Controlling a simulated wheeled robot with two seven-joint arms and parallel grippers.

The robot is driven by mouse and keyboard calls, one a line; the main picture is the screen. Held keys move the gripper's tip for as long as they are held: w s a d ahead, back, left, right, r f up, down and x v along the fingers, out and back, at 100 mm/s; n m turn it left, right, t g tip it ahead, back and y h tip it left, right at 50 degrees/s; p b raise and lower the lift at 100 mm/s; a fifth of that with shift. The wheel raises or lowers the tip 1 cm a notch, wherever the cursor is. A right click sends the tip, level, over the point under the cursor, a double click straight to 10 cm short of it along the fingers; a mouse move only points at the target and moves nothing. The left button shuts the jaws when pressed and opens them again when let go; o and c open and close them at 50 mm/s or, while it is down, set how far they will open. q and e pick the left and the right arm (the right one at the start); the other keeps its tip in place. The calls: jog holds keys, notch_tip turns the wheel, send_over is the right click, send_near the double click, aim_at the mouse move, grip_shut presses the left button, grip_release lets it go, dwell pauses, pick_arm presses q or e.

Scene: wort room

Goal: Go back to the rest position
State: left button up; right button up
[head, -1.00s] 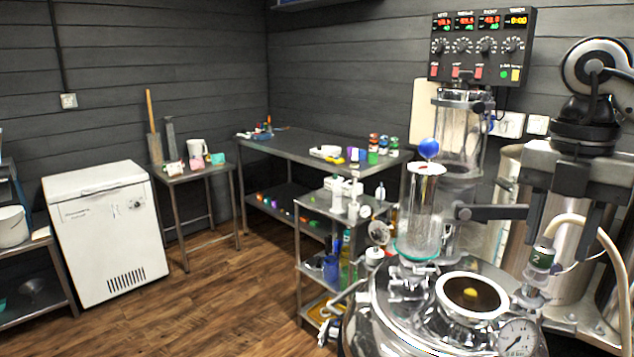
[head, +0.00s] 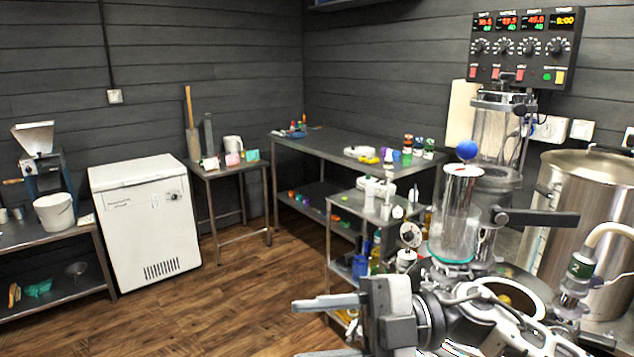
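My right gripper (head: 318,328) shows at the bottom centre of the head view, its arm coming in from the lower right. My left gripper is not in view.
A small steel cart (head: 343,206) with bottles stands behind my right gripper. A long metal table (head: 320,141), a white chest freezer (head: 147,230) and a shelf with a white bucket (head: 54,212) stand further back. The wooden floor (head: 235,290) at left centre is clear.

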jog(key=w+d+f+m+t+h, duration=0.2)
jog(key=d+f+m+t+h, duration=0.15)
jog(key=f+m+t, duration=0.6)
jog(key=w+d+f+m+t+h, duration=0.3)
jog(key=f+m+t+h, duration=0.25)
jog(key=m+t, duration=0.65)
jog(key=s+d+f+m+g+h, duration=0.3)
jog(key=s+f, duration=0.4)
jog(key=f, duration=0.3)
jog(key=s+d+f+m+g+h, duration=0.3)
jog(key=s+f, duration=0.4)
jog(key=f, duration=0.3)
jog(key=d+m+g, duration=0.1)
jog(key=d+g, duration=0.1)
jog(key=shift+s+d+f+h, duration=0.2)
jog(key=shift+s+d+h, duration=0.15)
jog(key=shift+d+h, duration=0.05)
